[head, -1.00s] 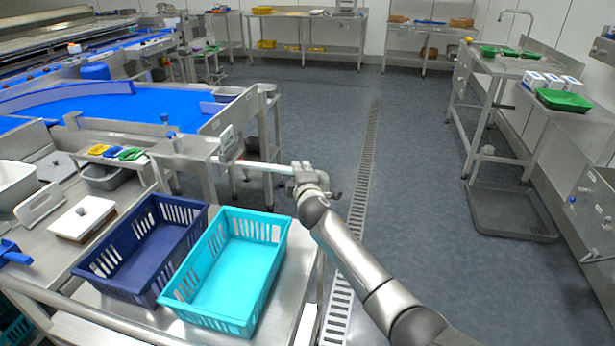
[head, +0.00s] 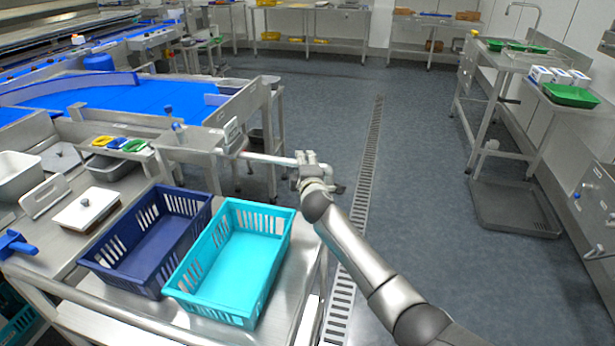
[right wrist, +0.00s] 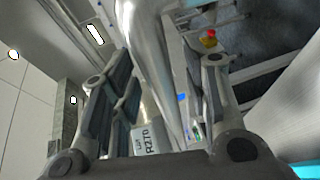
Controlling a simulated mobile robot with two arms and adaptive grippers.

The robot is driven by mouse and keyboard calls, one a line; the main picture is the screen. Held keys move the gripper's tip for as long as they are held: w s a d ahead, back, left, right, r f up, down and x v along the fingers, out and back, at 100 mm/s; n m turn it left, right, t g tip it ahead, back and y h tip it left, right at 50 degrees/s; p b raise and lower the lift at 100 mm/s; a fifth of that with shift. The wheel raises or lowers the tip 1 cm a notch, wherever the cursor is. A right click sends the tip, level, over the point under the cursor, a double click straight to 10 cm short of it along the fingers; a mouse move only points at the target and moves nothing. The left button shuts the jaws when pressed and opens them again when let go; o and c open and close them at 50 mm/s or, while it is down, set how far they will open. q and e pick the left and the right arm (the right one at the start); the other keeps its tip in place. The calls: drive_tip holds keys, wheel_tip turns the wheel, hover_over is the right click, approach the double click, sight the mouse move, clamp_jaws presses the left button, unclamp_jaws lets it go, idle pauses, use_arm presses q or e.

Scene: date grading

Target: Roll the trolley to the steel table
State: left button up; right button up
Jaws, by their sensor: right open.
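A steel surface (head: 275,325) at the lower left, with tube rails along its edge, carries a navy slotted crate (head: 160,240) and a turquoise slotted crate (head: 235,262) side by side. It may be the trolley; its wheels are out of view. My right gripper (head: 315,165) is beyond the turquoise crate, at the end of a pale bar (head: 265,158). In the right wrist view the open fingers (right wrist: 158,85) stand on either side of a shiny steel tube. I cannot tell whether they touch it. My left gripper is not in view.
Steel tables stand at the back (head: 308,8) and along the right wall (head: 515,62). A low grey tray (head: 515,208) lies on the floor at right. A blue conveyor (head: 110,97) fills the left. The floor around the drain channel (head: 365,180) is clear.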

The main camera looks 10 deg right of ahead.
drive_tip(key=s+a+r, duration=0.1)
drive_tip(key=s+r, duration=0.1)
drive_tip(key=s, duration=0.9)
drive_tip(key=shift+a, duration=0.15)
